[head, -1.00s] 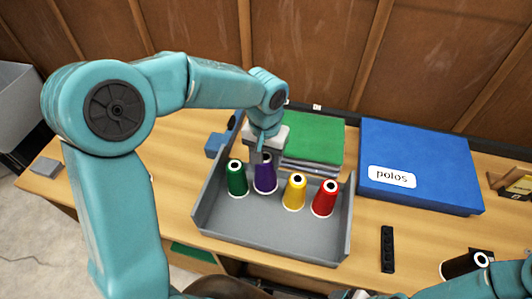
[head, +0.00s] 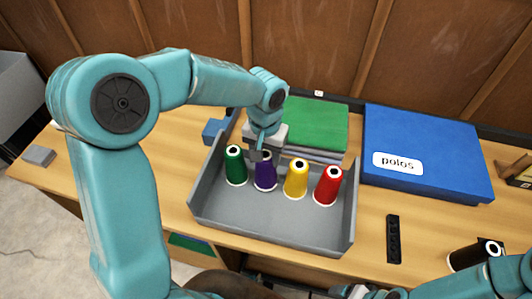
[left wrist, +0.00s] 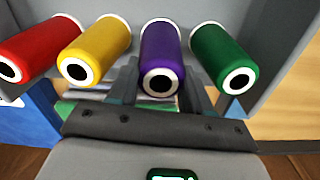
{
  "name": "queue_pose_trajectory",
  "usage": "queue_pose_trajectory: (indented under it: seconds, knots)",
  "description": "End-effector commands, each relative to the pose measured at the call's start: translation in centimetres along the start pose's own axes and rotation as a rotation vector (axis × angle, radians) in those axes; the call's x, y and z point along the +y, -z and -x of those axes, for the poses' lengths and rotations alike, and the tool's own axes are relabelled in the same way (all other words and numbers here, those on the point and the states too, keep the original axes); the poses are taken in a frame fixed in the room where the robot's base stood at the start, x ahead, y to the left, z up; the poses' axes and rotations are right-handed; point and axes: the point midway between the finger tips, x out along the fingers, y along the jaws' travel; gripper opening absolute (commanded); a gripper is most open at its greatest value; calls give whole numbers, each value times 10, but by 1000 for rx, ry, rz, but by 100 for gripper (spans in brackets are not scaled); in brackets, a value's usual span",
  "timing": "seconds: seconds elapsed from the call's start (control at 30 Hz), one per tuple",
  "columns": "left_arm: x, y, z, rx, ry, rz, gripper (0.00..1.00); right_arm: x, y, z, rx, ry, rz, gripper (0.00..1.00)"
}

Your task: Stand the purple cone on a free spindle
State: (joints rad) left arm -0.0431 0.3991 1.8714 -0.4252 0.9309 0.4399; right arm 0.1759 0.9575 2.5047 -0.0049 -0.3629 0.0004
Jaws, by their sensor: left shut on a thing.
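The purple cone (head: 265,172) stands upright in the grey tray (head: 270,221), between the green cone (head: 235,166) and the yellow cone (head: 296,179). My left gripper (head: 261,155) reaches down from above and behind and is shut on the purple cone. In the left wrist view the purple cone (left wrist: 163,62) sits between the two fingers, its white-ringed tip toward the camera. The red cone (head: 328,186) stands at the row's right end. No bare spindle shows, and any spindle under the cones is hidden. My right arm (head: 512,277) enters at the bottom right; its jaws cannot be made out.
Behind the tray lies a green-topped stack (head: 316,124). A blue box labelled "polos" (head: 440,160) stands to its right. A black strip (head: 393,239) and a black cone (head: 470,256) lie at right. The tray's front floor is clear.

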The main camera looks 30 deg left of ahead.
Motion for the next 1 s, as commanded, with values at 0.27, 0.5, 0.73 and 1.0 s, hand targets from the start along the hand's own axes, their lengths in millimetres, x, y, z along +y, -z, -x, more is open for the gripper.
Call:
queue_pose_trajectory:
  seconds: [0.27, 0.5, 0.73, 1.0]
  knots:
    - [0, 0, -1, 1, 0, 1, 0, 0, 0, -1, 0, 0, 0, 79]
    - [0, 0, -8, 0, 0, 0, 0, 2, 0, -6, 0, 0, 0, 79]
    - [0, 0, -6, 0, 0, 1, 68, 2, 0, -5, 0, 0, 0, 79]
    - [0, 0, -6, 0, 0, 0, 79, 2, 0, -5, 0, 0, 0, 79]
